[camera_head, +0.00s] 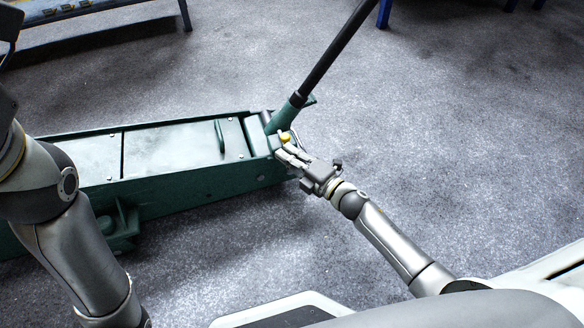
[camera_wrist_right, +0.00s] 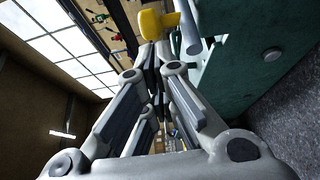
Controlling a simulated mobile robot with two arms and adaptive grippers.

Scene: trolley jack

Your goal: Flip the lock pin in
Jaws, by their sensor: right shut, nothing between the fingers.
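The green trolley jack (camera_head: 190,170) lies across the left of the head view, with its long handle (camera_head: 325,60) rising up and to the right. The yellow lock pin (camera_head: 285,137) sits at the foot of the handle. It also shows large in the right wrist view (camera_wrist_right: 156,22), just past my fingertips. My right gripper (camera_head: 284,152) is shut and empty, its fingertips at or very close to the yellow pin; I cannot tell whether they touch. In the right wrist view the fingers (camera_wrist_right: 152,60) come together below the pin. My left gripper is out of view.
A small lifting loop (camera_head: 219,136) stands on the jack's top plate. Blue-legged furniture (camera_head: 90,12) stands at the back left, with another blue leg (camera_head: 384,12) at the top. The grey floor (camera_head: 450,130) to the right is clear.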

